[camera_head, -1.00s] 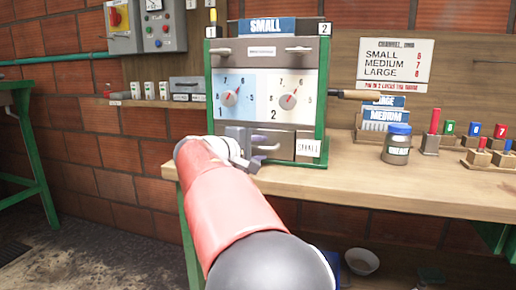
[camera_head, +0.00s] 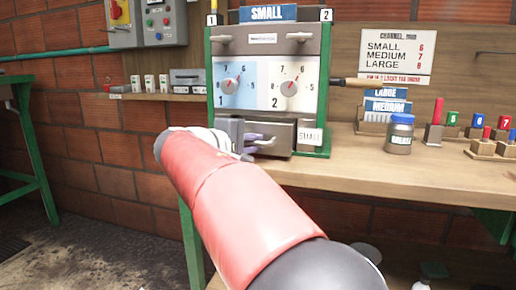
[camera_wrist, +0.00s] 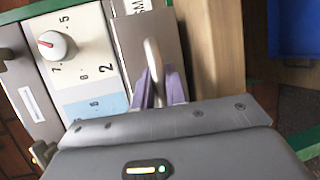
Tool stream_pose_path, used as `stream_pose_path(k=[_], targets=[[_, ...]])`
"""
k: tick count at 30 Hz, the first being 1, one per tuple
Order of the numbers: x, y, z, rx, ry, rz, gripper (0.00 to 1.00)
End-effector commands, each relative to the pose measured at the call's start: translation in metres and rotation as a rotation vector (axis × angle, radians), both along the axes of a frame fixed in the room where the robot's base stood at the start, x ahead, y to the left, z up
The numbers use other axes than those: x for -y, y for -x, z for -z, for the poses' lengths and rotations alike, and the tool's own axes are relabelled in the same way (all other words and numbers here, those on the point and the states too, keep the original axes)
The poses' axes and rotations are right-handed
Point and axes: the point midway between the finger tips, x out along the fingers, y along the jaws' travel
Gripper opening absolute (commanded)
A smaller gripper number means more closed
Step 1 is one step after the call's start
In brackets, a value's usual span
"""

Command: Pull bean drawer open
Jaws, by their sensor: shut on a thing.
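The grey bean drawer (camera_head: 284,133) is low on the front of the green-framed machine, left of a small white SMALL label. Its front seems to stand a little out from the machine. My gripper (camera_head: 252,139) is at the drawer front, partly hidden behind my wrist. In the wrist view, the purple fingers of my gripper (camera_wrist: 157,75) are shut on the pale drawer handle (camera_wrist: 152,55), one on each side. The drawer front (camera_wrist: 129,42) shows behind them. The drawer's inside is not visible.
Two dials (camera_head: 290,88) sit above the drawer. The wooden bench (camera_head: 400,170) extends right, with a blue-lidded jar (camera_head: 400,134) and coloured pegs (camera_head: 438,112) on it. A wooden-handled rod (camera_head: 355,82) projects from the machine's right side. Open floor lies at the left.

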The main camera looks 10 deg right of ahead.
Motion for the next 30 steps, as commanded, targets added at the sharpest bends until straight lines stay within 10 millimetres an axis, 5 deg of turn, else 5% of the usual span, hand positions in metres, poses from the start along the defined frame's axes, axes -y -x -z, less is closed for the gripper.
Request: stream_pose_path(k=[6, 15, 16, 20, 30], targets=[[-0.016, 0.028, 0.002, 0.001, -0.001, -0.006, 0.0], [-0.016, 0.029, 0.0, 0.0, 0.0, -0.003, 0.0], [-0.016, 0.029, 0.0, 0.0, 0.0, -0.003, 0.16], [-0.016, 0.029, 0.0, 0.0, 0.0, -0.003, 0.33], [-0.018, 0.031, 0.0, 0.0, 0.0, -0.002, 0.35]])
